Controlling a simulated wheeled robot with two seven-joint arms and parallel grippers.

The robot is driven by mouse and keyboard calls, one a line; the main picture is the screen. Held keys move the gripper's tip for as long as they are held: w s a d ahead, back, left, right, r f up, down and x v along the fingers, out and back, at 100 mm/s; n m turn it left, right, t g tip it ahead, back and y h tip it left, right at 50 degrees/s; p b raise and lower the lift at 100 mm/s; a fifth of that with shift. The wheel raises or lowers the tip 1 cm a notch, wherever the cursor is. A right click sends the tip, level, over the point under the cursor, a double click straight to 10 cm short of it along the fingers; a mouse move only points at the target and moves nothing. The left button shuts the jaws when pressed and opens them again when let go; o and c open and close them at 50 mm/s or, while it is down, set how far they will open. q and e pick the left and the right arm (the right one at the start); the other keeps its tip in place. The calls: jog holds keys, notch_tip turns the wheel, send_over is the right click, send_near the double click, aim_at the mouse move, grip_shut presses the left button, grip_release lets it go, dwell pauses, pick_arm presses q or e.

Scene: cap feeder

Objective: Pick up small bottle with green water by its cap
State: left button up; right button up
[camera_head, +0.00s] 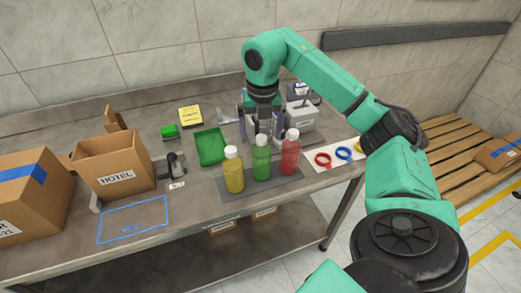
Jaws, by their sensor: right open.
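The small bottle with green water (261,160) stands upright on a dark mat (230,195), between a yellow bottle (233,172) and a red bottle (290,155). All three have white caps. My right gripper (262,132) points down over the table, with its fingers close to the green bottle's cap and partly behind it. It is open and holds nothing. I cannot tell whether a finger touches the cap. My left gripper is not in view.
A green tray (210,147) lies to the left behind the bottles. An open cardboard box (115,165) stands farther left. A white card (335,158) with red and blue rings lies to the right. A grey and white device (301,116) stands behind the bottles.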

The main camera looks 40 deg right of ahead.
aim_at(261, 146)
jog(key=f, duration=0.1)
jog(key=f+p, duration=0.1)
jog(key=f, duration=0.3)
jog(key=shift+w+d, duration=0.2)
jog(key=shift+d, duration=0.1)
jog(key=shift+w+f, duration=0.15)
jog(key=shift+f, duration=0.25)
grip_shut()
